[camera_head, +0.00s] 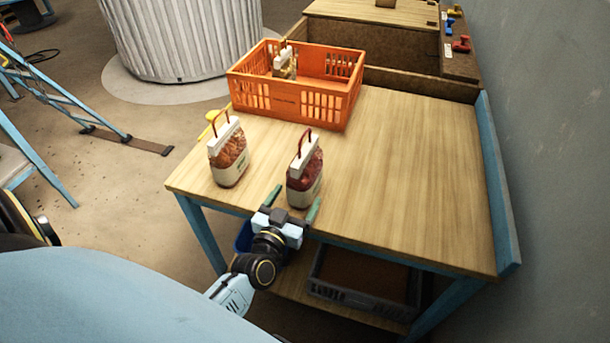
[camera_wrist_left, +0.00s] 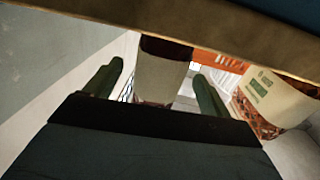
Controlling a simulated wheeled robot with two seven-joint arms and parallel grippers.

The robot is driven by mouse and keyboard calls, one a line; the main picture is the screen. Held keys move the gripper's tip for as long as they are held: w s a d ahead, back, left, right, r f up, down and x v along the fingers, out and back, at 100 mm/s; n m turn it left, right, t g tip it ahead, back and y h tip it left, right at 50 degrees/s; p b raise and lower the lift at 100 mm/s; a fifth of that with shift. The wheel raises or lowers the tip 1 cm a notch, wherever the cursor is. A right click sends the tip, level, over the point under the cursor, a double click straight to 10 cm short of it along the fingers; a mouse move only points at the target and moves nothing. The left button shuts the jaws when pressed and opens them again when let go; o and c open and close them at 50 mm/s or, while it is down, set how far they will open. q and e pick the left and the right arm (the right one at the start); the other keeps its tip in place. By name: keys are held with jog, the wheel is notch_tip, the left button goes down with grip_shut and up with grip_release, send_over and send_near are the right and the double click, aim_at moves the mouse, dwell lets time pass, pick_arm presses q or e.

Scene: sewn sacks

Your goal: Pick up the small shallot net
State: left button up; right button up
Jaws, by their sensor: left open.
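A small net with dark red contents, a white label band and a red handle (camera_head: 304,175) stands upright near the table's front edge. A similar net with orange-brown contents (camera_head: 228,155) stands to its left. I cannot read which label says shallot. My left gripper (camera_head: 294,202) is open at the near side of the dark red net, fingers pointing toward it. In the left wrist view the dark red net (camera_wrist_left: 160,75) shows between the open fingers (camera_wrist_left: 158,88), and the orange-brown net (camera_wrist_left: 275,98) shows at the right. Contact cannot be told. My right gripper is not in view.
An orange crate (camera_head: 300,105) at the back of the wooden table (camera_head: 400,170) holds another net (camera_head: 285,65). The table's right side is clear, bounded by a blue edge board (camera_head: 495,180). A grey crate (camera_head: 365,290) sits on the shelf below.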

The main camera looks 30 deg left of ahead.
aim_at(299, 160)
pick_arm(q)
jog(key=w, duration=0.2)
jog(key=w+a, duration=0.1)
jog(key=w, duration=0.1)
jog(key=shift+w+b, duration=0.3)
jog(key=shift+b, duration=0.05)
jog(key=shift+w, duration=0.2)
jog(key=shift+r, duration=0.1)
jog(key=c, duration=1.6)
notch_tip(299, 160, up, 9)
jog(key=p, duration=0.4)
jog(key=shift+r, duration=0.45)
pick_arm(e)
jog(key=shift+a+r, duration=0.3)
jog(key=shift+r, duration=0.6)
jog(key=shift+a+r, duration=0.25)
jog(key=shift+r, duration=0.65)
